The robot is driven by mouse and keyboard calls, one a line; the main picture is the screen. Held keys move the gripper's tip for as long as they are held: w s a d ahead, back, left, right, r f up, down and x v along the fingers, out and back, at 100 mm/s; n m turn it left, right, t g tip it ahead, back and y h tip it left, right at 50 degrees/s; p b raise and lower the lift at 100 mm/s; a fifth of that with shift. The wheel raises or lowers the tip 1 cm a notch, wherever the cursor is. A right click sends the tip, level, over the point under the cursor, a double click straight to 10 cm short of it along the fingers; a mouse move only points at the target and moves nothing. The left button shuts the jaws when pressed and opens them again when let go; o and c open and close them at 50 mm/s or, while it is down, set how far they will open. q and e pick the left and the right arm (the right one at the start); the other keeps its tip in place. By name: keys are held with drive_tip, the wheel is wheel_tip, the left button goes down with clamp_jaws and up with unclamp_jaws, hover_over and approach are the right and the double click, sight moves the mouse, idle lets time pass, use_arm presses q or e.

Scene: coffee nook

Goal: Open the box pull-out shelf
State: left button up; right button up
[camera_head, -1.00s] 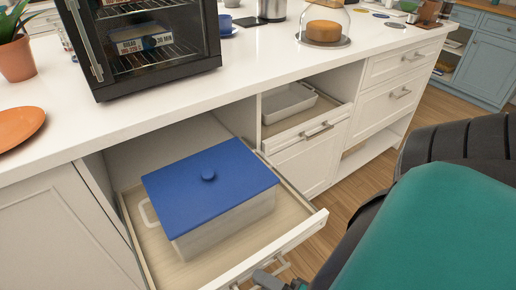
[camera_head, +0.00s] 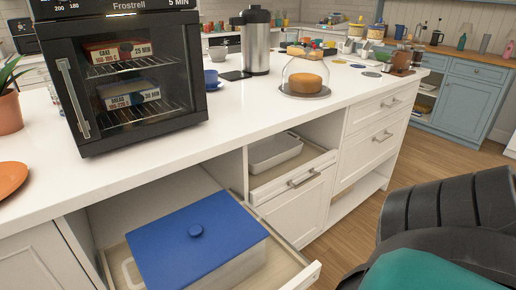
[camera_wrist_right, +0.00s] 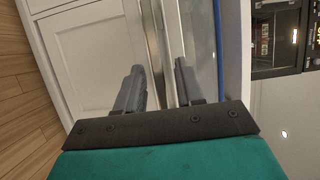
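The box pull-out shelf (camera_head: 283,271) stands out from the lower cabinet in the head view, its front cut off by the bottom edge. A clear box with a blue lid (camera_head: 197,245) stands on it. In the right wrist view, my right gripper (camera_wrist_right: 160,78) has its two fingers apart. A pale panel edge and a shiny strip show between and beyond the fingers; I cannot tell whether they touch it. A blue strip (camera_wrist_right: 218,45), likely the lid's edge, shows to the right. My left gripper is not in view.
The white counter (camera_head: 225,130) carries a black oven (camera_head: 125,80), a steel flask (camera_head: 256,45) and a domed cake (camera_head: 306,78). A second pull-out holds a grey tray (camera_head: 274,152).

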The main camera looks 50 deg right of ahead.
drive_tip(key=s+d, duration=0.2)
drive_tip(key=s, duration=1)
